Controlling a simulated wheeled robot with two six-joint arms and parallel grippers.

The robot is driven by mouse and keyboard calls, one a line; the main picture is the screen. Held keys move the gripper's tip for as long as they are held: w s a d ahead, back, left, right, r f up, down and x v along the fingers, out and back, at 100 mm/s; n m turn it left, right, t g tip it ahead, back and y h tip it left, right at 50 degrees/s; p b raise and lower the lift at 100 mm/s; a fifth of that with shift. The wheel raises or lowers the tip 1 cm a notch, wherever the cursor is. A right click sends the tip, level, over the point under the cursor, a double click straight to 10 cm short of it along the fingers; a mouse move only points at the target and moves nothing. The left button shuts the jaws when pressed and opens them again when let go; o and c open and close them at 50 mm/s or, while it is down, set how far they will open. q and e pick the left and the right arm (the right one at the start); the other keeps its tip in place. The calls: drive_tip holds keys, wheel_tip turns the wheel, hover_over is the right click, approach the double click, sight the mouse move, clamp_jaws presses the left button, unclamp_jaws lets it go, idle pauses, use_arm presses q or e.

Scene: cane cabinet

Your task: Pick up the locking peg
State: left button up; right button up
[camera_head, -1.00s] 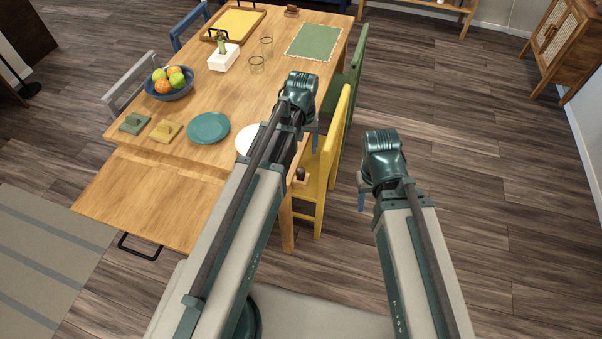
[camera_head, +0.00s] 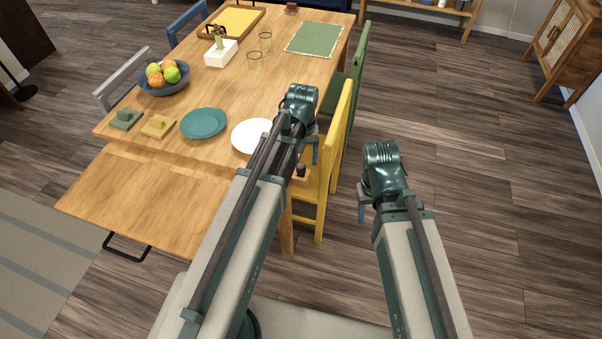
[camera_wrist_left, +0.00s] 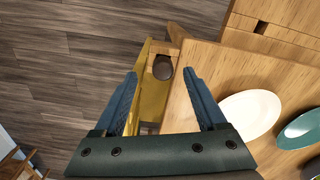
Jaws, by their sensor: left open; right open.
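The locking peg appears to be a small dark round-topped piece (camera_wrist_left: 163,68) in a wooden holder (camera_wrist_left: 172,50) at the table's side edge. In the head view the dark peg (camera_head: 301,169) shows just below my left wrist, beside the yellow chair. My left gripper (camera_wrist_left: 160,75) is open and empty; in its wrist view the peg appears between the fingertips, but the depth between them is unclear. In the head view the left gripper (camera_head: 316,150) is largely hidden behind its wrist. My right gripper (camera_head: 362,211) is open, low to the right, mostly hidden by its arm.
The wooden table (camera_head: 150,195) holds a white plate (camera_head: 245,137), a teal plate (camera_head: 204,123), a fruit bowl (camera_head: 150,85) and glasses. A yellow chair (camera_head: 322,175) and a green chair (camera_head: 353,90) stand along its right side. Floor right of the chairs is clear.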

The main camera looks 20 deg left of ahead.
sight(301, 165)
use_arm(q)
drive_tip(key=shift+w+a+f+b, duration=0.15)
drive_tip(key=shift+f+b, duration=1.15)
drive_tip(key=shift+f, duration=0.05)
drive_tip(key=shift+w+a+f+b, duration=0.1)
drive_tip(key=shift+f+b, duration=1.2)
drive_tip(key=shift+f, duration=0.05)
drive_tip(key=shift+r, duration=0.1)
clamp_jaws()
